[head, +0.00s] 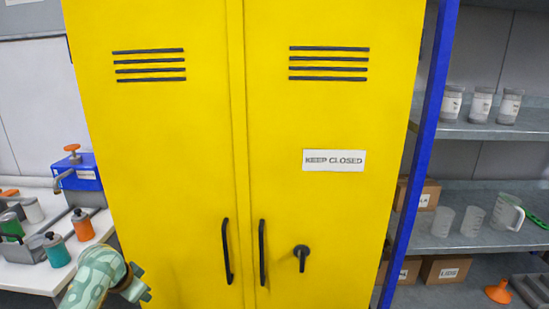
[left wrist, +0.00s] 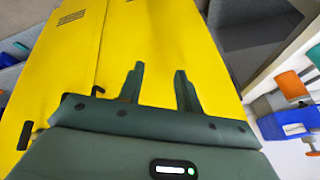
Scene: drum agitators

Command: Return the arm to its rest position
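My left arm comes in at the bottom left of the head view, and its left gripper (head: 142,283) is in front of the lower left part of the yellow cabinet (head: 195,150). In the left wrist view the left gripper (left wrist: 158,82) shows two dark fingers standing apart with nothing between them. The yellow cabinet (left wrist: 75,70) fills the space beyond the fingers. Both cabinet doors look shut. My right arm and right gripper are not in view.
The cabinet has two black handles (head: 262,252) and a dark latch (head: 301,253). A white bench (head: 35,278) with bottles and a blue dispenser (head: 80,172) stands at left. Shelves (head: 460,245) with beakers, jars, boxes and an orange funnel (head: 497,292) stand at right.

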